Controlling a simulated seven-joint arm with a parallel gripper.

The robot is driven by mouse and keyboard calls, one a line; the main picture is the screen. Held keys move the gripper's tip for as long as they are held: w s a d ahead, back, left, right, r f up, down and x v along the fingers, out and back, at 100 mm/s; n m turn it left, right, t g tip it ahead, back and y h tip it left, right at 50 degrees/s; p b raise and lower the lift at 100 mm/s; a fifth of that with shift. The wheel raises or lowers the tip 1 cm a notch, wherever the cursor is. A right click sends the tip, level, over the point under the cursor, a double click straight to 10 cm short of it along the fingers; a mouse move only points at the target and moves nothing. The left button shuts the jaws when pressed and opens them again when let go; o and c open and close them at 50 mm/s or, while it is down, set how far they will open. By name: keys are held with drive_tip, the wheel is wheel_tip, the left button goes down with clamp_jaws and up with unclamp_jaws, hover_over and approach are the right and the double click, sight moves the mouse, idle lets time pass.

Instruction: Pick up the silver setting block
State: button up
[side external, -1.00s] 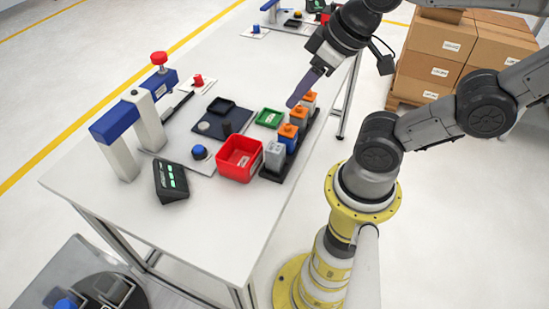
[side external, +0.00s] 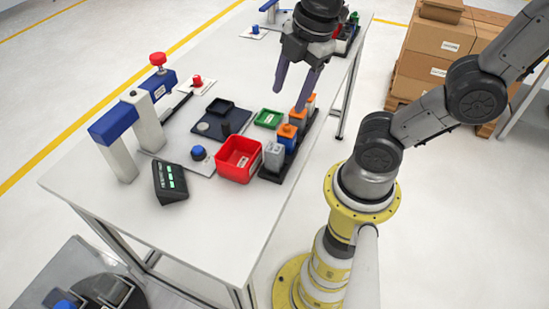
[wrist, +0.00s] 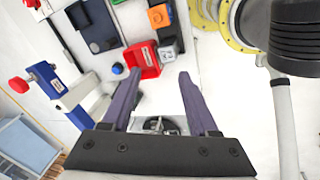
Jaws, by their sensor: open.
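The silver setting block (side external: 274,157) stands upright at the near end of a dark rack, just right of the red bin. In the wrist view the silver block (wrist: 168,53) shows beside the red bin, beyond the fingertips. My gripper (side external: 289,97) is open and empty, its two purple fingers pointing down above the far part of the rack. In the wrist view my gripper (wrist: 158,74) has its fingers spread with nothing between them. The gripper is apart from the silver block.
Orange-topped blocks (side external: 287,136) share the dark rack (side external: 272,178) with the silver block. The red bin (side external: 238,160) and green tray (side external: 268,118) sit to its left. A blue-and-white press (side external: 148,122) and black display box (side external: 170,182) stand farther left. The near table surface is clear.

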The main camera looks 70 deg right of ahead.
sight(274, 148)
drive_tip(key=f+n+g, duration=0.1)
drive_tip(key=f, duration=0.4)
drive_tip(key=w+a+f+n+g, duration=0.1)
drive_tip(key=f+n, duration=0.1)
drive_tip(key=f, duration=0.4)
drive_tip(key=w+f+n, duration=0.1)
drive_tip(key=f, duration=0.5)
drive_tip(key=shift+w+a+g, duration=0.25)
drive_tip(key=shift+a+g, duration=0.15)
drive_tip(key=shift+r, duration=0.1)
clamp_jaws()
